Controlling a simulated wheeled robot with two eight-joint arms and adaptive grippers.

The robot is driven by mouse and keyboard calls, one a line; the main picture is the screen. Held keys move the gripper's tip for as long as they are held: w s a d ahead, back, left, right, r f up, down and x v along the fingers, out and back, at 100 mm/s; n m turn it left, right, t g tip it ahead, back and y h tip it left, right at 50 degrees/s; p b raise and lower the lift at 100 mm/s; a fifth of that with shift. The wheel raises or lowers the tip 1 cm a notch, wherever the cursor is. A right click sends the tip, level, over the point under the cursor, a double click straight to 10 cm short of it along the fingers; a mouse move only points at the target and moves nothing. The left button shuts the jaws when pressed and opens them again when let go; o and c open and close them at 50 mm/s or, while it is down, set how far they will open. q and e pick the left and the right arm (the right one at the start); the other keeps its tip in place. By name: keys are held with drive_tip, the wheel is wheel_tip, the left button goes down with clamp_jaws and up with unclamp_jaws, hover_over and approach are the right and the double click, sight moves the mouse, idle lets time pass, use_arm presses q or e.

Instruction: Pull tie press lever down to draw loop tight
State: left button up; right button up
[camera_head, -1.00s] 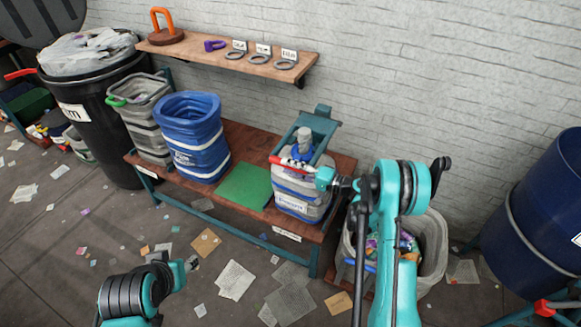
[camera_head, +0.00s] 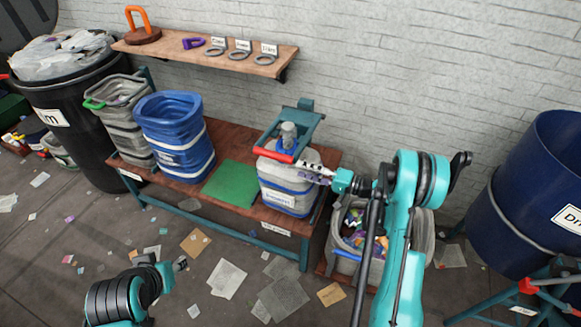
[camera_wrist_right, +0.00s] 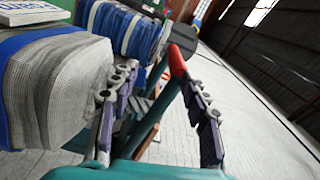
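The tie press (camera_head: 303,112) is a teal frame behind and over a grey woven sack (camera_head: 290,178) with blue bands. Its lever slopes toward the front, with a red grip bar (camera_head: 272,154) across the front of the sack's top. A grey knob-like part stands inside the frame; the loop itself cannot be made out. My right gripper (camera_head: 312,172) is just right of the bar. The right wrist view shows its fingers (camera_wrist_right: 160,90) spread, with the red bar end (camera_wrist_right: 177,60) beyond and between them, seemingly untouched. My left gripper (camera_head: 178,264) is low at the left, away from the bench.
A blue sack (camera_head: 175,138), a grey sack (camera_head: 122,115) and a green mat (camera_head: 230,183) share the bench. A blue drum (camera_head: 540,200) is at right. Papers litter the floor.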

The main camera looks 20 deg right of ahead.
drive_tip(key=shift+s+d, duration=0.4)
drive_tip(key=shift+d, duration=0.15)
drive_tip(key=s+a+r+n+g+h, duration=0.1)
drive_tip(key=s+a+r+g+h, duration=0.3)
drive_tip(key=s+a+r+h, duration=0.4)
drive_tip(key=s+d+r+n+h, duration=0.1)
drive_tip(key=s+n+h, duration=0.3)
drive_tip(key=s, duration=1.4)
drive_tip(key=shift+d+r+h, duration=0.15)
drive_tip(key=shift+d+h, duration=0.2)
drive_tip(key=shift+h, duration=0.85)
